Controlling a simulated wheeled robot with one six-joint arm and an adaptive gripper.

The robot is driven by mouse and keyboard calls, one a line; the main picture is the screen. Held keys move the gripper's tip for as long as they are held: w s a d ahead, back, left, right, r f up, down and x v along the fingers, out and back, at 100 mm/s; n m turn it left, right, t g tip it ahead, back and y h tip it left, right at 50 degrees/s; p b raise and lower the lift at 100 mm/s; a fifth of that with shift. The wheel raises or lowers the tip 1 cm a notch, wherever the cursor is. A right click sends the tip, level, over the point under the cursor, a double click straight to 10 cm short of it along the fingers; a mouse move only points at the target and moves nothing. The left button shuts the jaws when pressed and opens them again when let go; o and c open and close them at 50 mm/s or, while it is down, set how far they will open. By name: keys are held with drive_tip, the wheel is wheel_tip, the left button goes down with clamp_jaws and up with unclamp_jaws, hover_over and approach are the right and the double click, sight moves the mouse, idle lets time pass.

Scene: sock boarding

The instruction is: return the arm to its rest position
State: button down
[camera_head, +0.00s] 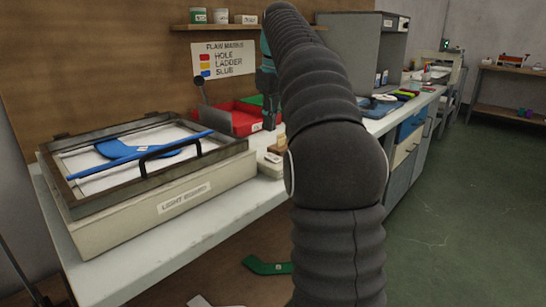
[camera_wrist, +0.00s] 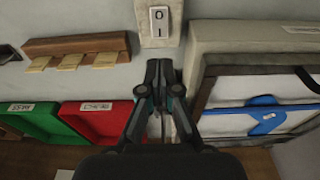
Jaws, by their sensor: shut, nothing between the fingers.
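My arm rises through the middle of the head view, covered in dark ribbed sleeves. My gripper shows in the wrist view (camera_wrist: 159,72), shut and empty, with its fingertips just below a small switch box (camera_wrist: 159,22) marked 0 and 1. In the head view my gripper (camera_head: 268,122) is partly hidden behind the arm, above the bench near the red tray.
A red tray (camera_head: 232,118) and a green tray (camera_wrist: 40,122) stand behind the switch box. A wooden strip with tags (camera_wrist: 75,48) lies beside them. A grey cabinet (camera_head: 360,48) stands farther along the bench. A green sock-shaped piece (camera_head: 266,266) lies below the bench. The floor at right is clear.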

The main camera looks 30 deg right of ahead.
drive_tip(key=s+a+f, duration=0.1)
drive_tip(key=s+a, duration=0.2)
drive_tip(key=s, duration=0.1)
drive_tip(key=s+a+f+m+t, duration=0.1)
drive_tip(key=s+a+f, duration=0.1)
drive_tip(key=s+a, duration=0.2)
drive_tip(key=s+a+f+m, duration=0.1)
drive_tip(key=s+a, duration=0.2)
drive_tip(key=s, duration=0.1)
drive_tip(key=shift+a+f+t+h, duration=0.15)
drive_tip(key=shift+f+t+h, duration=0.15)
drive_tip(key=shift+t, duration=0.1)
drive_tip(key=s+a+f+m+t, duration=0.1)
drive_tip(key=s+a+f, duration=0.2)
drive_tip(key=s+f, duration=0.5)
drive_tip(key=s+a+f+m+t, duration=0.1)
drive_tip(key=s+a+f, duration=0.2)
drive_tip(key=s+f, duration=0.5)
drive_tip(key=shift+f, duration=0.3)
